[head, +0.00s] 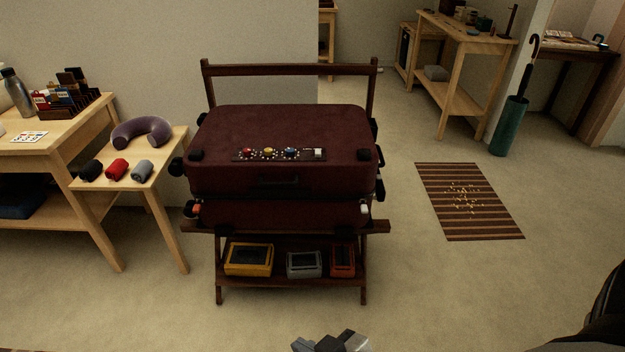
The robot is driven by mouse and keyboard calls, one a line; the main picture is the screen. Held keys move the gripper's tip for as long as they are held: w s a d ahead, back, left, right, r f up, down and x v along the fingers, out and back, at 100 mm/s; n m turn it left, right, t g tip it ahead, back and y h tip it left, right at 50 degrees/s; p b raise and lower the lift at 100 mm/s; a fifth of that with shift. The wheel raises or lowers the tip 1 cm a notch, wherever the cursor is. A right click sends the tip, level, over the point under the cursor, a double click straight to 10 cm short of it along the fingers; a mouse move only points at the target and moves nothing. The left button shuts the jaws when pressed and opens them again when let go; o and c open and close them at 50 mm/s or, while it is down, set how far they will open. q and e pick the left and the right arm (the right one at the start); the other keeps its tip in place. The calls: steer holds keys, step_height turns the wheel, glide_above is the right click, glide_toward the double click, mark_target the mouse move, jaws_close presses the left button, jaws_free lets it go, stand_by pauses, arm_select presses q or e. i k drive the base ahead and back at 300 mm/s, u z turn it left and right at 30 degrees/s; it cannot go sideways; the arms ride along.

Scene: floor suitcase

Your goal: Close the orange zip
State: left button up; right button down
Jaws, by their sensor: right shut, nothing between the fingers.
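A maroon suitcase (285,170) lies on a dark wooden rack, its lid lowered over its lower half. A dark seam runs between the two halves; I cannot tell how far any zip along it is closed. A small orange piece (195,209), which may be the orange zip's pull, shows at the left front corner by the seam. A pale piece (364,208) shows at the right front corner. My right gripper (330,343) is at the bottom edge of the head view, partly cut off, in front of the rack, shut and empty, apart from the suitcase. My left gripper is not in view.
The rack (300,68) has a back rail and a lower shelf with yellow (248,259), grey (304,264) and red (342,260) boxes. A small table (160,165) with a neck pillow stands close on the left. Floor is clear in front; a striped mat (468,200) lies right.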

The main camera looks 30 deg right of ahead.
mark_target(197, 206)
steer(key=z, duration=0.85)
steer(key=i, duration=1)
